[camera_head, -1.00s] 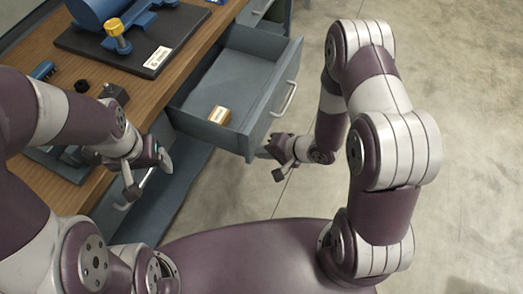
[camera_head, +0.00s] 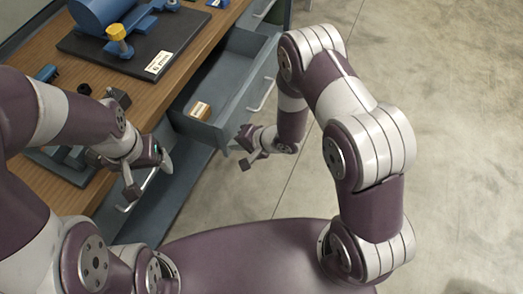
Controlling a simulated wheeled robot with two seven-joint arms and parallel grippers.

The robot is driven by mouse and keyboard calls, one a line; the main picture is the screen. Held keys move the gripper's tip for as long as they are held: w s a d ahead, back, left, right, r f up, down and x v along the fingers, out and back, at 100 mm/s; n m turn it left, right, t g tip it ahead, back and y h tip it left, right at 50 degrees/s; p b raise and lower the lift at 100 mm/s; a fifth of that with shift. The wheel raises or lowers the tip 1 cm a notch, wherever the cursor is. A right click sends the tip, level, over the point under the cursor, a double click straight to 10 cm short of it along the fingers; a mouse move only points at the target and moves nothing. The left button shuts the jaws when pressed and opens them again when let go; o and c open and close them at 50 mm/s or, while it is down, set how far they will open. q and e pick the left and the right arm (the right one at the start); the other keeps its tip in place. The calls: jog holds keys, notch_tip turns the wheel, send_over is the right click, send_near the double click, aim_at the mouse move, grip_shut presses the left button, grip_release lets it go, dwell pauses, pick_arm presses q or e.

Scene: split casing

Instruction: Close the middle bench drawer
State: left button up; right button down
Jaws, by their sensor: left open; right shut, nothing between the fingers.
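The middle bench drawer (camera_head: 229,117) is grey-blue and partly open, sticking out of the bench to the right. Its pale bar handle (camera_head: 262,95) is on the front panel. A small tan box (camera_head: 201,110) lies inside it. My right gripper (camera_head: 243,152) is shut and empty at the near end of the drawer front; whether it touches the panel I cannot tell. My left gripper (camera_head: 150,172) is open and empty beside the bench's front edge, to the left of the drawer.
The wooden bench top (camera_head: 150,97) carries a dark board (camera_head: 128,62) with a blue machine part and yellow knob. A lower blue-grey drawer (camera_head: 178,195) stands open below, near my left gripper. The concrete floor (camera_head: 450,120) to the right is clear.

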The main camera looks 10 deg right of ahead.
aim_at(183, 123)
jog(key=w+a, duration=0.3)
jog(key=a, duration=0.1)
jog(key=w+a, duration=0.3)
jog(key=a, duration=0.2)
jog(key=w+a+p, duration=0.1)
jog(key=w+a, duration=0.2)
jog(key=a, duration=0.2)
jog(key=shift+w+a, duration=0.1)
jog(key=shift+w, duration=0.15)
jog(key=shift+w+a, duration=0.35)
jog(key=shift+a, duration=0.1)
jog(key=shift+w+a+r, duration=0.1)
jog(key=shift+r, duration=0.05)
jog(key=shift+r, duration=0.1)
